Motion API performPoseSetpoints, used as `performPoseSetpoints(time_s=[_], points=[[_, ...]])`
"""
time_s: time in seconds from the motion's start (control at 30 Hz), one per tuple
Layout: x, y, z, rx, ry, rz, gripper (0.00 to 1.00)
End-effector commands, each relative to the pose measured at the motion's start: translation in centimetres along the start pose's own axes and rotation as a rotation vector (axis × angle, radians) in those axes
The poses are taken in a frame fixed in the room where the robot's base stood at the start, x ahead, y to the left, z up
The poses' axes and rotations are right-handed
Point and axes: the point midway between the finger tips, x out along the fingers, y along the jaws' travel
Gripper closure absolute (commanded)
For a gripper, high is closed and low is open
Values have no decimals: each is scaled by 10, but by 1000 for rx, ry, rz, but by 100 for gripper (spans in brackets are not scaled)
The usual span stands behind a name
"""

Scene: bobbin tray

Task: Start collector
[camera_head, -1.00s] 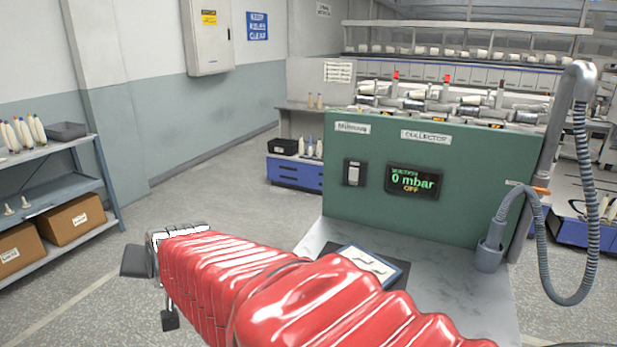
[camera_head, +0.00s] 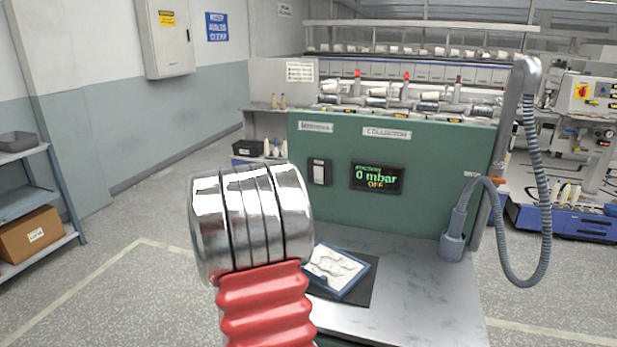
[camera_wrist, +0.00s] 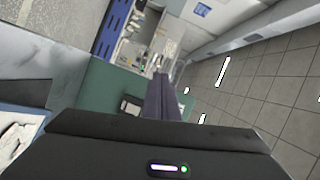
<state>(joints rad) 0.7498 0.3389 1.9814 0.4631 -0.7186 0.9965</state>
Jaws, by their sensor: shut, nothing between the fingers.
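The green panel (camera_head: 435,185) stands upright at the back of the worktop and carries a "collector" label (camera_head: 388,133). A white rocker switch (camera_head: 319,172) in a dark frame is on its left part. The display (camera_head: 376,178) right of the switch reads 0 mbar and OFF. In the wrist view my gripper (camera_wrist: 160,78) shows as dark fingers together, with nothing between them. The green panel (camera_wrist: 95,90) lies behind and left of the fingers there. In the head view the gripper is hidden behind my arm, left of and in front of the panel.
A blue-framed tray (camera_head: 338,271) with white threads lies on a dark mat on the worktop (camera_head: 420,300). A shelf (camera_head: 30,200) stands at far left; floor between is clear.

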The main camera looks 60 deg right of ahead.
Motion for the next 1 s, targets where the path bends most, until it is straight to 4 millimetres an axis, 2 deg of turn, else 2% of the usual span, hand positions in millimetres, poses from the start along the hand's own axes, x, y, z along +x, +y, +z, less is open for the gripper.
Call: performPoseSetpoints(time_s=[0.03,0.2,0.3,0.4,0.53,1.0], points=[[13,14,-22,35,58,-9,100],[41,46,-90,148,239,-75,100],[48,62,-122,194,319,-112,100],[51,71,-140,220,366,-137,100],[52,74,-150,231,389,-151,100],[58,73,-152,231,387,-150,100]])
